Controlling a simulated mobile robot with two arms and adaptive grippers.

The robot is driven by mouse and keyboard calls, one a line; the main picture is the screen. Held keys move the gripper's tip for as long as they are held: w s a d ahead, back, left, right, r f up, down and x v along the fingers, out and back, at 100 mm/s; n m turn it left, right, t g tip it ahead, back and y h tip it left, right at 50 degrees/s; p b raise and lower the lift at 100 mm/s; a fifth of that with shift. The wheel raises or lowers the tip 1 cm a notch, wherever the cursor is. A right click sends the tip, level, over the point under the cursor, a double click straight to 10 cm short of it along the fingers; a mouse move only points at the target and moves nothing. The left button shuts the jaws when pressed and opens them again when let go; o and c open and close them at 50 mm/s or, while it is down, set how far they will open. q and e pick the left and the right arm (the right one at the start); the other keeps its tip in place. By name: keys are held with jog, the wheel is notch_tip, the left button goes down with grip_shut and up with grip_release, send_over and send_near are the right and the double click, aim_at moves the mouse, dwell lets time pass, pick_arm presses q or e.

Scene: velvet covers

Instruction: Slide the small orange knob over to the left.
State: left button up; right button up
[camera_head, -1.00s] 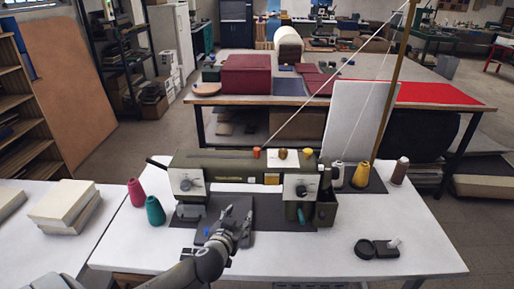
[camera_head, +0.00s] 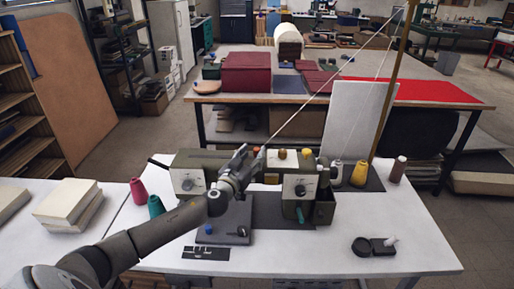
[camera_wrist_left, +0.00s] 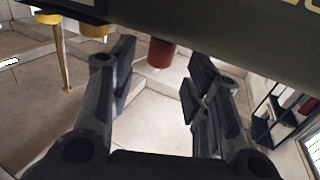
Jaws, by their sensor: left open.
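The small orange knob (camera_head: 257,151) sits on the top left-middle of the olive sewing machine (camera_head: 215,160), partly hidden by my left gripper in the head view. In the left wrist view the knob (camera_wrist_left: 161,53) is reddish orange and appears between the two fingers, below the machine body in that tilted picture. My left gripper (camera_head: 247,155) is open at the machine's top edge, and I cannot tell whether it touches the knob. The wrist view shows its fingers (camera_wrist_left: 158,88) apart with nothing gripped. My right gripper is not in view.
Thread cones (camera_head: 155,205) stand left of the machine, with a yellow cone (camera_head: 359,174) at right. A thread runs diagonally up from the machine.

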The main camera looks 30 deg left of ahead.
aim_at(255, 152)
pick_arm(q)
jog(key=shift+w+a, duration=0.15)
jog(key=shift+w, duration=0.9)
jog(key=shift+w+a, duration=0.15)
jog(key=shift+w, duration=0.85)
grip_shut()
